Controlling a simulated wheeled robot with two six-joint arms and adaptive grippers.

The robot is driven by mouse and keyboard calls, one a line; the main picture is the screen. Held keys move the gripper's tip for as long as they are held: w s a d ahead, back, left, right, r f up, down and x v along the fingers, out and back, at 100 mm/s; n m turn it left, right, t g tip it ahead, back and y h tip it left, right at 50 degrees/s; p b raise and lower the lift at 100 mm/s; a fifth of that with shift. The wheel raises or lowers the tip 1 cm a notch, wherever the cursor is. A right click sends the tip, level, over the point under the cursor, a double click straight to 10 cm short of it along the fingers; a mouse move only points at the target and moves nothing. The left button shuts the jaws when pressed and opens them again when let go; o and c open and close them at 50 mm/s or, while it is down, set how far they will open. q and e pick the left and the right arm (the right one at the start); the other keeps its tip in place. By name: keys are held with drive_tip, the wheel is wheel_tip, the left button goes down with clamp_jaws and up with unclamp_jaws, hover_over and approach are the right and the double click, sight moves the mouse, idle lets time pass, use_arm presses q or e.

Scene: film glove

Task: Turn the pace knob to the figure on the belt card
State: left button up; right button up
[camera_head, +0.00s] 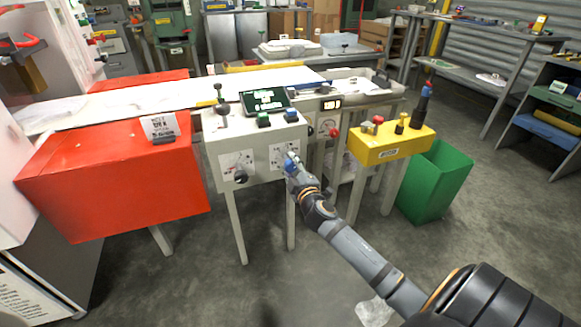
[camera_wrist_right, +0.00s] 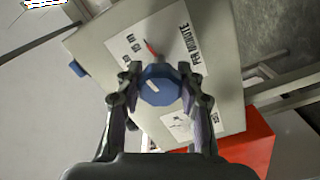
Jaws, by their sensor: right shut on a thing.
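The pale control box (camera_head: 225,150) stands in the middle of the head view. My right gripper (camera_head: 290,165) is at the right dial on its front. In the right wrist view the gripper is shut on a blue knob (camera_wrist_right: 158,88), one finger on each side. The knob has a white mark. A red pointer (camera_wrist_right: 152,48) lies by the knob on a white dial plate (camera_wrist_right: 172,30) reading "PER MINUTE"; its figures are too small to read surely. A white card (camera_head: 160,127) with black print is on the red housing; its figure is not legible. My left gripper is not in view.
A black knob (camera_head: 240,176) sits on the left dial. A small green-lit screen (camera_head: 265,101) and buttons are on top of the box. The red housing (camera_head: 110,180) is left, a yellow box (camera_head: 385,150) and green bin (camera_head: 437,182) right. The floor in front is mostly clear.

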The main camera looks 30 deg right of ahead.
drive_tip(key=shift+f, duration=0.1)
idle(0.3)
drive_tip(key=o, duration=1.2)
drive_tip(key=v, duration=1.2)
